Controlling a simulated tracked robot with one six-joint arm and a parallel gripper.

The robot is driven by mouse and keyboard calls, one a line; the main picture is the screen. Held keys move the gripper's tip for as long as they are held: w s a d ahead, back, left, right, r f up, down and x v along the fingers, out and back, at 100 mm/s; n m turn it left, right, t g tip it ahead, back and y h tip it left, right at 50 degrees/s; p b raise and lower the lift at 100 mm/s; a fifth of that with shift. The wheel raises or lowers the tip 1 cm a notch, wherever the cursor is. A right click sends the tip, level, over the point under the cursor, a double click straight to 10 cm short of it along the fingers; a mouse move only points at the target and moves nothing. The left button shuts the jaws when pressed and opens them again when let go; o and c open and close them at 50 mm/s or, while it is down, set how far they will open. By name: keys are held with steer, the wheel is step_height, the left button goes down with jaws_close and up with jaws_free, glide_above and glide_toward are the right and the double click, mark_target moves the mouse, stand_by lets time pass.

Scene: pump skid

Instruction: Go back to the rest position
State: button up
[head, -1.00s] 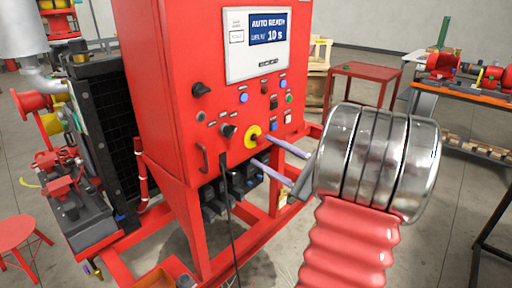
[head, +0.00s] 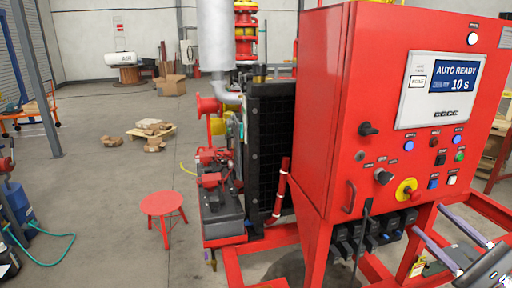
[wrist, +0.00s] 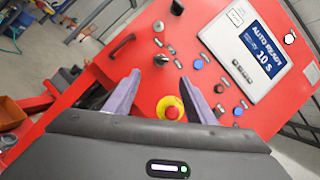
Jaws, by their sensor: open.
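My gripper (head: 429,221) is at the lower right of the head view, with two grey-purple fingers spread apart and nothing between them. It is in front of the red control cabinet (head: 335,150), its tips just below and right of the red button on a yellow disc (head: 407,190). In the wrist view my gripper (wrist: 159,80) is also open, and the red and yellow button (wrist: 171,108) shows between the fingers. The fingers look apart from the panel, but the exact gap is unclear. The cabinet's display (head: 455,77) reads AUTO READY and 10 s.
A black radiator (head: 268,150) and a battery (head: 220,215) stand left of the cabinet. A red stool (head: 163,205) is on the floor. The floor at left centre is clear.

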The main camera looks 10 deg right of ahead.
steer(key=w+a+f+n+g+y, duration=0.25)
steer(key=a+n+g, duration=0.2)
steer(key=a, duration=0.65)
steer(key=w+a+f+n+g+y, duration=0.1)
steer(key=w+a+n+g+y, duration=0.3)
steer(key=a, duration=0.6)
steer(key=s+a+f+n+g+h, duration=0.2)
steer(key=s+a+n+g+h, duration=0.1)
steer(key=s+a+n+h, duration=0.2)
steer(key=s+a+f+n+g+h, duration=0.2)
steer(key=s+a+n+g+h, duration=0.1)
steer(key=s+a+n+h, duration=0.2)
steer(key=shift+a+f+n+h, duration=0.3)
steer(key=shift+a+n+h, duration=0.85)
steer(key=shift+a+n, duration=1.4)
steer(key=shift+s+d+n+g, duration=0.1)
steer(key=shift+d+n+g, duration=0.15)
steer(key=shift+d+n, duration=0.15)
